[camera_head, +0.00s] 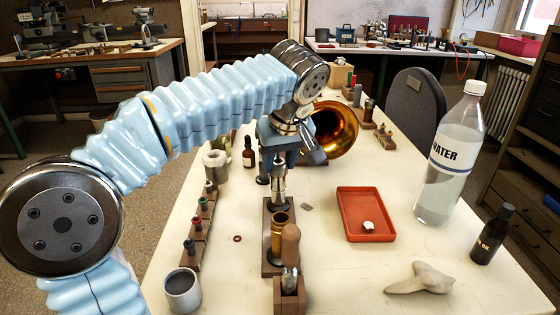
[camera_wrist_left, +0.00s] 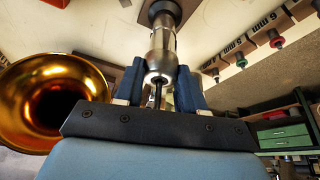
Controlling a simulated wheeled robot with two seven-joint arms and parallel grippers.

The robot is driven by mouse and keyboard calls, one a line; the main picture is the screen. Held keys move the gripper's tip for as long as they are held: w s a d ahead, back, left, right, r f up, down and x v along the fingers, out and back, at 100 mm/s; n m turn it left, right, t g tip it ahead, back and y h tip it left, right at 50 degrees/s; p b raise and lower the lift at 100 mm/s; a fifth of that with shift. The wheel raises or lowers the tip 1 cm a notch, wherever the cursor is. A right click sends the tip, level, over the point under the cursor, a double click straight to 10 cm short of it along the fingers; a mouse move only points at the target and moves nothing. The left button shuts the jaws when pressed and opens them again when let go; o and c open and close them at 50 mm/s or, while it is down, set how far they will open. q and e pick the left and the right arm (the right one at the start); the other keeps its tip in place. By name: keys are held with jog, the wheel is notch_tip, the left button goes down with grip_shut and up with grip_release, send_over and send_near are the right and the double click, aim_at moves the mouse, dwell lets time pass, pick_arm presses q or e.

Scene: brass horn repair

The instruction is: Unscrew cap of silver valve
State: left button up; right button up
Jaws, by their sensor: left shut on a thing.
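The silver valve (camera_head: 279,186) is upright near the middle of the table, over a dark wooden block (camera_head: 270,208); I cannot tell whether its lower end rests in the block. My left gripper (camera_head: 279,160) comes down on it from above and is shut around its upper part. In the left wrist view the valve (camera_wrist_left: 161,48) sits between the blue fingers of my left gripper (camera_wrist_left: 159,88), with a thin dark stem towards the palm. The cap cannot be told apart from the valve body. My right gripper is not in view.
A brass cylinder (camera_head: 279,234) and a wooden-handled tool (camera_head: 290,246) stand just in front. A red tray (camera_head: 350,236) holds a small silver piece (camera_head: 369,227). A brass horn (camera_head: 333,128) lies behind. A water bottle (camera_head: 447,160) stands right; a pale cloth (camera_head: 419,280) lies front right.

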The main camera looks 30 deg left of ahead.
aim_at(281, 161)
pick_arm(q)
jog(key=shift+r+n+p, duration=0.1)
jog(key=shift+n+p, duration=0.25)
jog(key=shift+n, duration=0.15)
jog(key=n, duration=0.2)
jog(key=n+g+y, duration=0.1)
jog(key=shift+w+n+g, duration=0.15)
jog(key=shift+n+g, duration=0.15)
jog(key=shift+n, duration=0.1)
jog(key=shift+d, duration=0.1)
jog(key=n, duration=0.2)
jog(key=n+g, duration=0.1)
jog(key=shift+w+n+g, duration=0.15)
jog(key=shift+n+g, duration=0.15)
jog(key=shift+n, duration=0.1)
jog(key=shift+r, duration=3.15)
